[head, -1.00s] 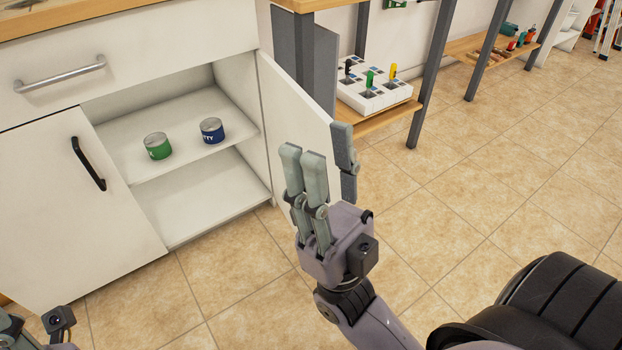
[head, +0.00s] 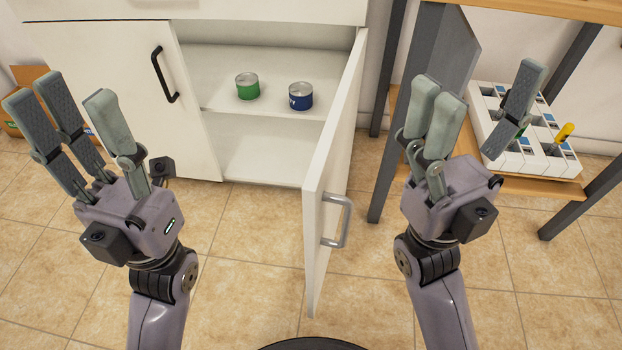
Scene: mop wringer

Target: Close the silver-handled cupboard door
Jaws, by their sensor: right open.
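The silver-handled cupboard door (head: 330,165) stands wide open, its edge pointing toward me. Its silver handle (head: 346,222) is on the right-hand face, low in the picture. My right gripper (head: 482,100) is open and empty, to the right of the door and apart from it. My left gripper (head: 78,110) is open and empty, in front of the closed black-handled door at the left. Neither gripper touches the silver handle.
The open cupboard (head: 265,80) holds a green can (head: 247,87) and a blue can (head: 300,97) on its shelf. A black-handled door (head: 125,90) is shut. A workbench with a white parts tray (head: 510,150) stands at the right.

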